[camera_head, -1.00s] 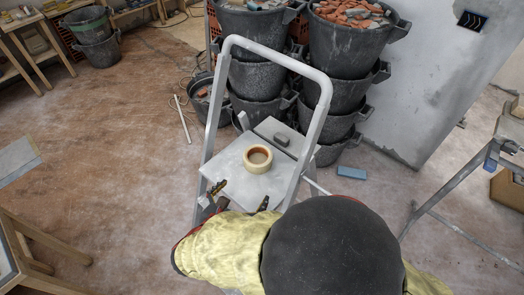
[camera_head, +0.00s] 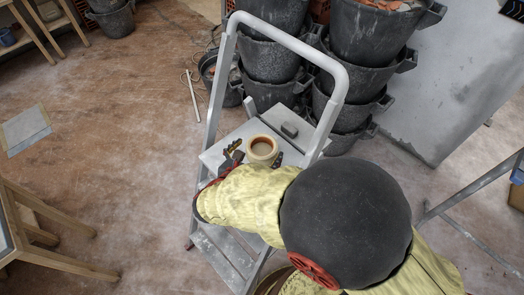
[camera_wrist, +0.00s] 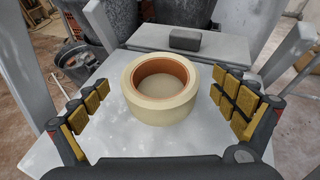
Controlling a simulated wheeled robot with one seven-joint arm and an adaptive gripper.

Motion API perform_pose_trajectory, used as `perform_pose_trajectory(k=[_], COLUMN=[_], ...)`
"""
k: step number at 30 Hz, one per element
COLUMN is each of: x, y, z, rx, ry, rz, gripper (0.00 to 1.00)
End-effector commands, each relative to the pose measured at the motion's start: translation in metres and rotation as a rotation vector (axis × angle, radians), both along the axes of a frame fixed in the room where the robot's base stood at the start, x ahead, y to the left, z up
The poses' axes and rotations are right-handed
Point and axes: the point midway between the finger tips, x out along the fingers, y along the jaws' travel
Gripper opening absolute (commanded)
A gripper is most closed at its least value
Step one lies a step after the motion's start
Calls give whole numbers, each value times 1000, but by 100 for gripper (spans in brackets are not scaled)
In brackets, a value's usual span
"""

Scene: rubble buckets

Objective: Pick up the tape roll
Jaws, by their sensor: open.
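The cream tape roll (camera_head: 262,150) with a brown inner core lies flat on the top platform of a grey stepladder (camera_head: 218,154). In the wrist view the tape roll (camera_wrist: 160,110) sits centred ahead of my gripper (camera_wrist: 165,120). My gripper is open, with one padded finger to the left of the roll and one to the right, and a gap on both sides. In the head view my gripper (camera_head: 256,156) has its fingers on either side of the roll. My arm hides the near part of the platform.
A small dark grey block (camera_wrist: 185,40) lies on the ladder's rear ledge behind the roll. The ladder's handrail (camera_head: 290,55) arches above the platform. Stacked black buckets (camera_head: 350,100) stand close behind. A wooden table (camera_head: 40,225) stands at the left, with open floor between.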

Motion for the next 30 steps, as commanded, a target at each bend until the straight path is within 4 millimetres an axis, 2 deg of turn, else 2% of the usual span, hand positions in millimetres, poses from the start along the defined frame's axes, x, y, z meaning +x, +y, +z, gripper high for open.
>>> perform_pose_trajectory(k=[1,6,14,30], x=[7,19,21,20], y=[-3,-8,-8,-8], z=[-6,-10,-9,-10], rx=[1,0,-1,0], ry=[0,0,0,1], rz=[-4,0,1,1], gripper=[97,97,96,66])
